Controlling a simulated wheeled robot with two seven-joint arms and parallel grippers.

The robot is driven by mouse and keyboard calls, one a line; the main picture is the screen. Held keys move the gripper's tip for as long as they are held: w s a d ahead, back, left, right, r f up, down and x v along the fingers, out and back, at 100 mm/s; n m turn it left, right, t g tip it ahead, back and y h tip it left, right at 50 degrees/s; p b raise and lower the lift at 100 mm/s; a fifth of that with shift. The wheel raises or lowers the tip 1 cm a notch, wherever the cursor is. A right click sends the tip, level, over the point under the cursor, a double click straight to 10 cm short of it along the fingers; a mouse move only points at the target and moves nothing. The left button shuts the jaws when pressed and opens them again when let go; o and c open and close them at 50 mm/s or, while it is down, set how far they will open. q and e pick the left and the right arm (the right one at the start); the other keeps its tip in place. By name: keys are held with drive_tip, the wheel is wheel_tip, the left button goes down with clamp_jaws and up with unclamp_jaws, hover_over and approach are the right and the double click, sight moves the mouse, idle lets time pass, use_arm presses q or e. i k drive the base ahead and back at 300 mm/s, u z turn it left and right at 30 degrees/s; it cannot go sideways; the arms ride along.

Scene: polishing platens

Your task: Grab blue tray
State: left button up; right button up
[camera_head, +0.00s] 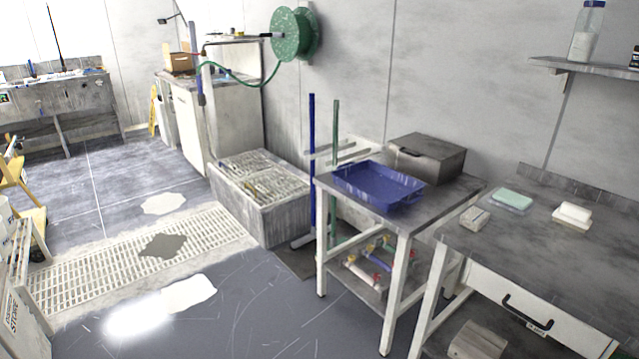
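The blue tray (372,187) is a shallow rectangular bin with raised walls. It sits upright on the grey top of a small white-legged table (400,222) right of the middle in the head view. Its inside looks empty. Neither of my grippers shows in this view, and nothing is touching the tray except the table top.
A dark grey box (427,155) stands right behind the tray. A bench (540,255) with a drawer stands to the right, holding a soap-like white block (574,213) and a green pad (512,199). Blue and green poles stand left of the table. The floor in front is open.

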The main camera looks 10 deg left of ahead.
sight(385, 189)
drive_tip(key=u, duration=0.25)
drive_tip(key=i, duration=2.2)
drive_tip(key=u, duration=0.15)
